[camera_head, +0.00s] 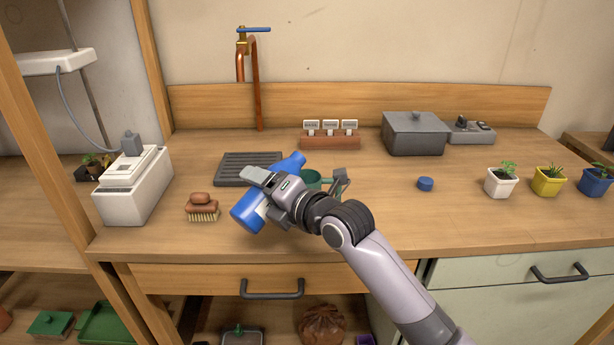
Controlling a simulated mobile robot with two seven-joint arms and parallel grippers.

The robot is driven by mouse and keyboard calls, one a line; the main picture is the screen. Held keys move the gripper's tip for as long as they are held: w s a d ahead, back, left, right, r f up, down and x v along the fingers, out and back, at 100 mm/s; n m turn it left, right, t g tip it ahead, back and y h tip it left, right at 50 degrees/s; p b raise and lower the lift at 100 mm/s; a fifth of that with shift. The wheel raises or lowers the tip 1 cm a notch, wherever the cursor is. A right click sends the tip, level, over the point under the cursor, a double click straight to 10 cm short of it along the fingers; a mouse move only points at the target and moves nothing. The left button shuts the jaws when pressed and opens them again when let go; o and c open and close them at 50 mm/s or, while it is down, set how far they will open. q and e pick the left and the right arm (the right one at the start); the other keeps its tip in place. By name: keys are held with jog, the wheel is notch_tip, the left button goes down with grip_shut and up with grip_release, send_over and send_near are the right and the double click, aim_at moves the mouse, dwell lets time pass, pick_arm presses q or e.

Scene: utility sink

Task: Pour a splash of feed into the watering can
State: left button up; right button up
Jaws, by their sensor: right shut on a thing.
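My right gripper (282,192) is shut on a blue bottle (246,213) with a pale label. The bottle is held tilted over the middle of the bench, its wide end toward the lower left and its narrower end toward the upper right. A green watering can (312,178) stands just behind and right of my gripper, largely hidden by it. I cannot tell whether the bottle's mouth is over the can or whether anything flows. A blue cap (425,184) lies on the bench to the right. My left gripper is not in view.
A grey ribbed mat (232,171) lies behind the bottle. A brush (202,212) and a white box-shaped device (133,190) are at left. A labelled wooden rack (330,142) and grey lidded box (415,136) stand at the back. Potted plants (501,183) line the right; the bench's front right is clear.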

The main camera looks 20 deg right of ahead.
jog(key=shift+f+n, duration=0.25)
jog(key=shift+n, duration=0.05)
jog(key=shift+w+d+r+n, duration=0.2)
jog(key=shift+d+n, duration=0.05)
jog(key=shift+n, duration=0.35)
jog(key=shift+w+d+r+n+t+h+p, duration=0.2)
jog(key=shift+d+r+n+t+h+p, duration=0.15)
jog(key=shift+n, duration=0.45)
jog(key=shift+w+d+r+n+p, duration=0.15)
jog(key=shift+r+n+p, duration=0.5)
jog(key=shift+n+p, duration=0.25)
jog(key=shift+f+t, duration=0.25)
jog(key=shift+f, duration=0.15)
jog(key=f+n+b, duration=0.1)
jog(key=f+n, duration=0.1)
jog(key=n, duration=0.1)
jog(key=shift+s+a+f+t+b, duration=0.2)
jog(key=shift+a+t+b, duration=0.1)
jog(key=shift+a+b, duration=0.1)
jog(key=shift+r+n, duration=0.1)
jog(key=shift+n, duration=0.7)
jog(key=shift+s+a+f+n+t, duration=0.1)
jog(key=shift+n+t, duration=0.05)
jog(key=shift+n, duration=0.4)
jog(key=shift+s+a+f+n+t, duration=0.1)
jog(key=shift+n+t, duration=0.05)
jog(key=shift+n, duration=0.4)
